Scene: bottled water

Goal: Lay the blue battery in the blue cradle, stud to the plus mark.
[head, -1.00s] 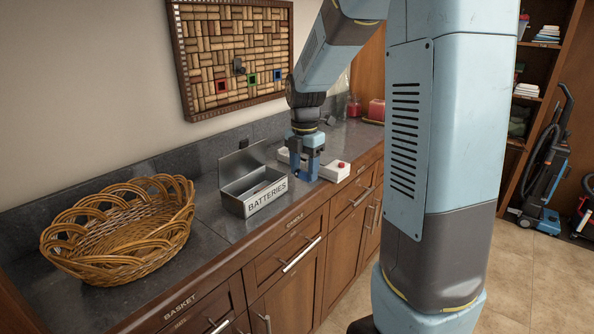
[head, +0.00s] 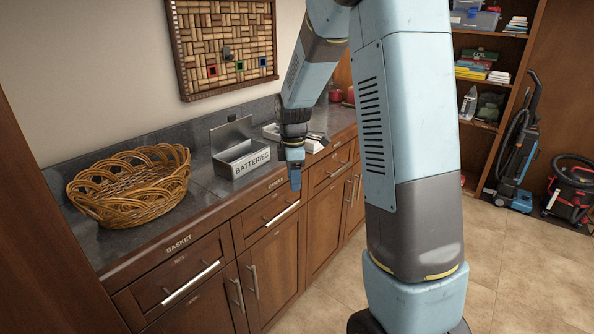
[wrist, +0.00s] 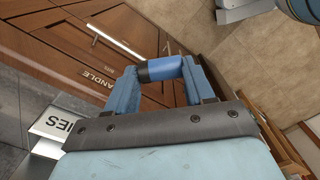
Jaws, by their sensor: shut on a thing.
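My gripper (head: 294,178) hangs just in front of the counter edge, before the drawer fronts. In the wrist view my gripper (wrist: 162,82) is shut on a blue battery (wrist: 164,68), which lies crosswise between the two blue fingers. The battery's left end is dark; I cannot make out the stud. In the head view the battery is too small to tell from the fingers. A white device (head: 314,143) with dark parts on the counter is partly behind my arm. I cannot make out a blue cradle or a plus mark.
An open metal box marked BATTERIES (head: 240,160) stands on the counter (head: 204,178), left of my gripper. A wicker basket (head: 130,185) is further left. Drawer handles (head: 283,212) stick out below.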

